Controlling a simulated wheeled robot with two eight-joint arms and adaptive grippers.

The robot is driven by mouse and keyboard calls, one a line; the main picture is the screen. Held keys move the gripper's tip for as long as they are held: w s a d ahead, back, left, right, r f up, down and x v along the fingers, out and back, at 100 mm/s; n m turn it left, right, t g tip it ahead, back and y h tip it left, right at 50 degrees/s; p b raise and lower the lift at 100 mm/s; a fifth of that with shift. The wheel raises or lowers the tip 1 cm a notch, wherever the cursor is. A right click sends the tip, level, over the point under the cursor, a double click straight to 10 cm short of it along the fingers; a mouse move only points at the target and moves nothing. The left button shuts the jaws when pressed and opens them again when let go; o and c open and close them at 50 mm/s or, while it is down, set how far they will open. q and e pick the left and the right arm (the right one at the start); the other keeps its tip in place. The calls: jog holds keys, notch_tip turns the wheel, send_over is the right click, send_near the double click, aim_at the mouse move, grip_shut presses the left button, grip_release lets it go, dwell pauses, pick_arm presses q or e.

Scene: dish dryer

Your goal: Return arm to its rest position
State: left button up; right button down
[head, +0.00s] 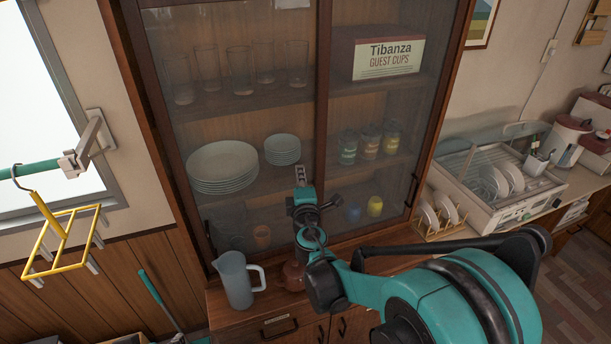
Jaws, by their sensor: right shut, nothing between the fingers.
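My right arm (440,290), teal and black, reaches in from the lower right. Its gripper (302,178) points up in front of the glass-doored cabinet (322,110), near the middle of the picture. The gripper is shut and holds nothing. It shows close to the small plate stack (282,149) behind the glass; I cannot tell its exact gap to the door. My left gripper is not in view.
A grey pitcher (237,279) stands on the cabinet counter below and left of my gripper. A reddish-brown object (292,276) is partly hidden behind my arm. The dish dryer (493,180) and a plate rack (440,220) stand right. A yellow hanging rack (62,240) is left.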

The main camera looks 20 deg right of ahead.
jog(key=shift+a+p+v, duration=0.35)
jog(key=shift+p+v, duration=0.15)
jog(key=shift+v, duration=4.7)
jog(key=s+d+f+m+g+h+b, duration=0.1)
jog(key=s+d+f+m+g+b, duration=0.5)
jog(key=f+m, duration=0.45)
pick_arm(q)
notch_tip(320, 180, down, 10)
jog(key=b, duration=0.5)
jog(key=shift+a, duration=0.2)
pick_arm(e)
jog(key=s+a+f+m+g+y, duration=0.4)
jog(key=s+a+f, duration=0.5)
jog(key=s, duration=0.4)
jog(key=shift+f+m+y, duration=0.35)
jog(key=shift+f+y, duration=0.35)
jog(key=shift+f, duration=0.15)
